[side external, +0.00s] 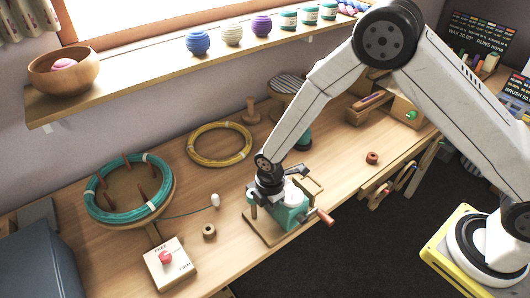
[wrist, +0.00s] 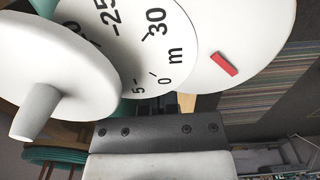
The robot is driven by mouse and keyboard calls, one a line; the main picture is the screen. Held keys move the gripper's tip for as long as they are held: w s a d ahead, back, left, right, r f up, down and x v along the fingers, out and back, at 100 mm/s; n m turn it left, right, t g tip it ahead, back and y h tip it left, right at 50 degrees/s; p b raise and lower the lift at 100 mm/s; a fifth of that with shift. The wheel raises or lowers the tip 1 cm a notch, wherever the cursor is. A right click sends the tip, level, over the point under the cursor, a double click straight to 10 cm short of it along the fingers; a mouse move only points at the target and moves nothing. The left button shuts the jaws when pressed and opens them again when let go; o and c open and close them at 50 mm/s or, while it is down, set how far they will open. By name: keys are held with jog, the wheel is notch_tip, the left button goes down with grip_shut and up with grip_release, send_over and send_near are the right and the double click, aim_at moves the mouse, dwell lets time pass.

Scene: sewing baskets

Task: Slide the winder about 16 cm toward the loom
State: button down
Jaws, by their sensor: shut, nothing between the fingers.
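The winder, a teal body (side external: 287,217) with a white round top and a red-brown crank handle on a wooden base, stands upright near the table's front edge. My gripper (side external: 268,192) is shut and empty, low at the winder's back left side. Whether it touches the winder I cannot tell. In the wrist view a white dial (wrist: 150,45) marked in metres and a white knob (wrist: 60,65) fill the upper left, close to my gripper (wrist: 183,104). The fingertips are mostly hidden. I cannot clearly pick out the loom.
A yellow coil (side external: 220,145) lies behind. A wooden box with a green knob (side external: 405,112) stands back right. Table between is mostly clear.

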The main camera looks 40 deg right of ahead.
aim_at(312, 178)
jog(key=d, duration=1.6)
jog(key=shift+w+d, duration=0.15)
jog(key=shift+d, duration=0.05)
jog(key=shift+a, duration=0.2)
jog(key=shift+a, duration=0.5)
jog(key=a, duration=0.2)
jog(key=shift+a+r, duration=0.2)
jog(key=shift+a, duration=0.2)
notch_tip(312, 178, up, 10)
jog(key=shift+f, duration=0.2)
jog(key=shift+d, duration=0.1)
